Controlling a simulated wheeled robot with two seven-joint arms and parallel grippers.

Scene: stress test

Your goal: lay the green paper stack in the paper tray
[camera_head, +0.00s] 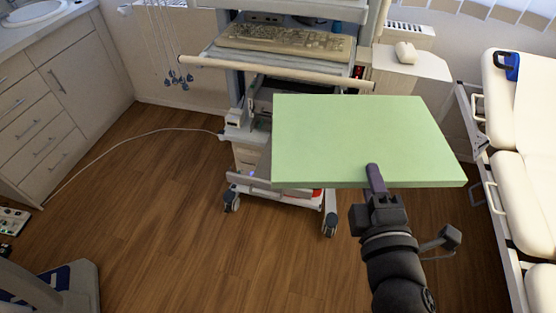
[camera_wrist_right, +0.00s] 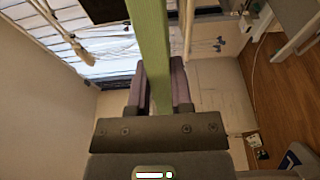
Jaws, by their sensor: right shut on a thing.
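The green paper stack (camera_head: 360,135) is a flat, pale green slab held in the air in front of the wheeled cart in the head view. My right gripper (camera_head: 376,178) comes up from below and is shut on its near edge, right of the middle. In the right wrist view the stack (camera_wrist_right: 152,50) shows edge-on as a green strip between the two fingers of the right gripper (camera_wrist_right: 160,90). My left gripper is not in view. I cannot make out a paper tray; the stack hides part of the cart.
The cart (camera_head: 275,62) bears a keyboard (camera_head: 285,42) and stands on castors behind the stack. A white padded couch (camera_head: 512,120) is at the right. A cabinet (camera_head: 55,90) with a sink is at the left. A cable (camera_head: 130,135) crosses the open wooden floor (camera_head: 170,210).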

